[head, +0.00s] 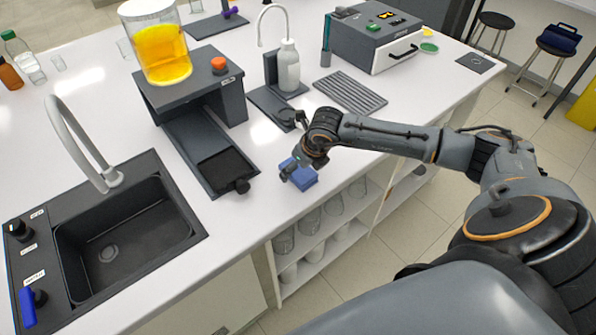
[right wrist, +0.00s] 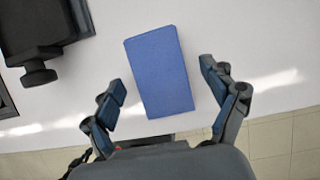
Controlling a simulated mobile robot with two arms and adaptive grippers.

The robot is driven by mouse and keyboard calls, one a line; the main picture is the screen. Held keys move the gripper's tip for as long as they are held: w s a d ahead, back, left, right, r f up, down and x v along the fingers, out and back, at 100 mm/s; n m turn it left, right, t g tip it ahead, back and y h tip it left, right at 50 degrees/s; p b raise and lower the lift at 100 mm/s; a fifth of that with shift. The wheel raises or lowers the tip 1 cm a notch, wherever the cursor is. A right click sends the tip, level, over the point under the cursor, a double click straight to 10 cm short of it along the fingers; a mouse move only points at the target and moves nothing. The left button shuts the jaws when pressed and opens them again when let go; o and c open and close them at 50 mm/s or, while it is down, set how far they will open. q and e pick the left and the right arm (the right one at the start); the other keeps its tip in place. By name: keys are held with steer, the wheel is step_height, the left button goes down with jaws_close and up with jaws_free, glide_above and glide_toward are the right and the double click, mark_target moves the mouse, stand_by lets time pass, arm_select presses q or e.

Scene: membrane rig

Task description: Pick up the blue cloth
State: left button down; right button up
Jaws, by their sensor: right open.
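The blue cloth (head: 302,176) is a folded rectangular block lying on the white bench near its front edge. In the right wrist view the cloth (right wrist: 158,72) lies ahead of and partly between the two fingers. My right gripper (head: 292,168) is over the cloth in the head view and hides part of it. In the right wrist view the right gripper (right wrist: 172,104) is open, with one finger on each side of the cloth and a gap to each side. I cannot tell its exact height above the cloth. My left gripper is not in view.
A dark rig (head: 190,100) with a pull-out tray and knob stands left of the cloth. A bottle stand (head: 275,75), ribbed grey mat (head: 350,93) and grey instrument (head: 375,38) are behind. A sink (head: 115,240) is at left. The bench's front edge is close to the cloth.

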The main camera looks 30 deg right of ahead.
steer(key=shift+f+b, duration=0.25)
steer(key=shift+b, duration=0.2)
stand_by(0.4)
steer(key=c, duration=1.2)
